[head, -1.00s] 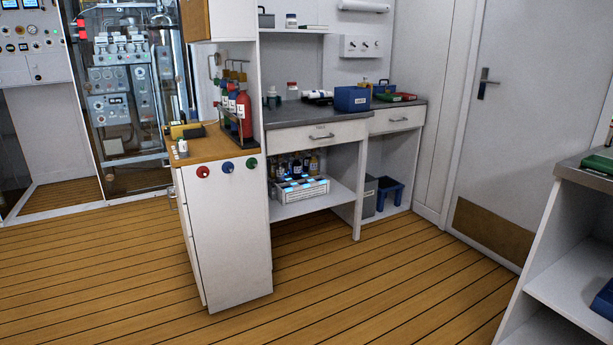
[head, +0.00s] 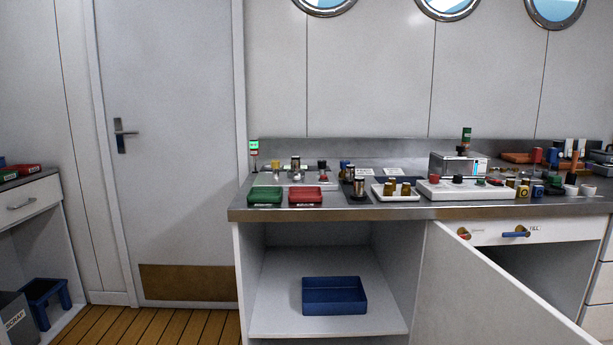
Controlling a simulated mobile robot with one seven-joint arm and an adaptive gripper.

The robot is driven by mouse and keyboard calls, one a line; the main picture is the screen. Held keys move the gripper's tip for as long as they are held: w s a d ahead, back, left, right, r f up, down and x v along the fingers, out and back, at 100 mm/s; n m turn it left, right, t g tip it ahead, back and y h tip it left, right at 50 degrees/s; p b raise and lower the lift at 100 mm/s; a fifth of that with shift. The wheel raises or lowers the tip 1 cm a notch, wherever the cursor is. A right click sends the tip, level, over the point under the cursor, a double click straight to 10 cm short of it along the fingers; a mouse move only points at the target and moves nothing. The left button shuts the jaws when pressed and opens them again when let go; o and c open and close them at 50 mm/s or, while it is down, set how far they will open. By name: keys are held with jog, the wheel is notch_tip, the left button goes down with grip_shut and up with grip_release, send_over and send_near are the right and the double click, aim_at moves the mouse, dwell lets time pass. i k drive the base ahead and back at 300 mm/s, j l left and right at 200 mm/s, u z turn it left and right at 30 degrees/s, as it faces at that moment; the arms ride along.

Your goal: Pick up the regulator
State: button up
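I cannot tell for certain which item is the regulator. Several small cylindrical fittings stand on the steel-topped counter (head: 330,213). A dark cylinder with a pale top (head: 359,187) stands on a dark pad. Brown-and-gold cylinders (head: 397,188) sit in a white tray (head: 398,198) to its right. More small dark, red and blue-topped pieces stand behind, too small to identify. A metal box (head: 458,165) bears an upright piece with a green top (head: 466,136). My gripper is not in view.
A green tray (head: 265,196) and a red tray (head: 305,197) lie at the counter's left. Below, a blue bin (head: 334,296) sits on an open shelf. A cabinet door (head: 490,300) hangs open at right. A closed room door (head: 170,130) and clear floor (head: 170,326) are at left.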

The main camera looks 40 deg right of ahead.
aim_at(295, 160)
jog(key=i+z, duration=0.2)
jog(key=z, duration=0.25)
jog(key=i+j+z, duration=0.15)
jog(key=z, duration=0.3)
jog(key=i+j+z, duration=0.2)
jog(key=z, duration=0.25)
jog(key=i+j+z, duration=0.15)
jog(key=z, duration=0.2)
jog(key=i+j+z, duration=0.15)
jog(key=j+z, duration=0.25)
jog(key=i+j+z, duration=0.1)
jog(key=z, duration=0.25)
jog(key=i+j+z, duration=0.15)
jog(key=j+z, duration=0.15)
jog(key=j, duration=0.2)
jog(key=j+z, duration=0.35)
jog(key=j, duration=0.15)
jog(key=i+j, duration=0.05)
